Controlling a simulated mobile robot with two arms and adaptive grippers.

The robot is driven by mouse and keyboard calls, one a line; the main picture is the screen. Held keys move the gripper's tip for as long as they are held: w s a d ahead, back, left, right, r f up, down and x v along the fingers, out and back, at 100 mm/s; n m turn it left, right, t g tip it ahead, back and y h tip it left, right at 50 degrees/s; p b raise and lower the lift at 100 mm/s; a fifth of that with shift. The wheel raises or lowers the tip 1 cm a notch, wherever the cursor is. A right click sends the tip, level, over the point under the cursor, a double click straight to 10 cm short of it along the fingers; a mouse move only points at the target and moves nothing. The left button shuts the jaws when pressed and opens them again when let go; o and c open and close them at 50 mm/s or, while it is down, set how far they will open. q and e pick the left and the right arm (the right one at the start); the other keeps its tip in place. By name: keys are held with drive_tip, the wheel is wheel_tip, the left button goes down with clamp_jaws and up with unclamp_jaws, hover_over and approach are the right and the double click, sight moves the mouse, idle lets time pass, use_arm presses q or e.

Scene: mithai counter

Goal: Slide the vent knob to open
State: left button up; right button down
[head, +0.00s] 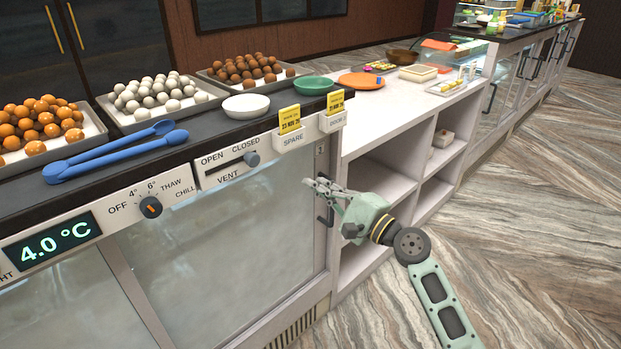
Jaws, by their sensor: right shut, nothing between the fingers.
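The vent knob (252,159) is a dark grey slider in a slot on the counter's front panel. It sits at the right end of the slot, under the word CLOSED. The vent panel (228,166) carries the words OPEN, at the left, CLOSED and VENT. My right gripper (308,187) is shut and empty, to the right of and below the knob. It is apart from the knob, in front of the cabinet door's right edge, close to a dark door handle. My left gripper is not in view.
A temperature dial (151,207) and a lit display (52,241) reading 4.0 °C are left of the vent panel. Yellow date tags (290,119) stand in holders at the right. Blue tongs (116,155), sweet trays and a white bowl (246,106) rest on the counter top.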

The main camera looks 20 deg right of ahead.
sight(251, 159)
drive_tip(key=w+a+p, duration=0.1)
drive_tip(key=w+a, duration=0.1)
drive_tip(key=w+a+r+p, duration=0.1)
drive_tip(key=w+a, duration=0.1)
drive_tip(key=w, duration=0.1)
drive_tip(key=w+a+r+p, duration=0.1)
drive_tip(key=w+a+p, duration=0.1)
drive_tip(key=shift+w+r, duration=0.15)
drive_tip(key=shift+r, duration=0.05)
drive_tip(key=shift+s+a+r+p, duration=0.25)
drive_tip(key=shift+a+p, duration=0.1)
drive_tip(key=shift+a, duration=0.1)
drive_tip(key=shift+f, duration=0.15)
drive_tip(key=shift+w, duration=0.1)
drive_tip(key=a, duration=0.1)
drive_tip(key=s+a+p, duration=0.1)
drive_tip(key=a, duration=0.1)
drive_tip(key=s+a+p, duration=0.1)
drive_tip(key=a, duration=0.1)
drive_tip(key=shift+w+d, duration=0.1)
drive_tip(key=shift+d, duration=0.05)
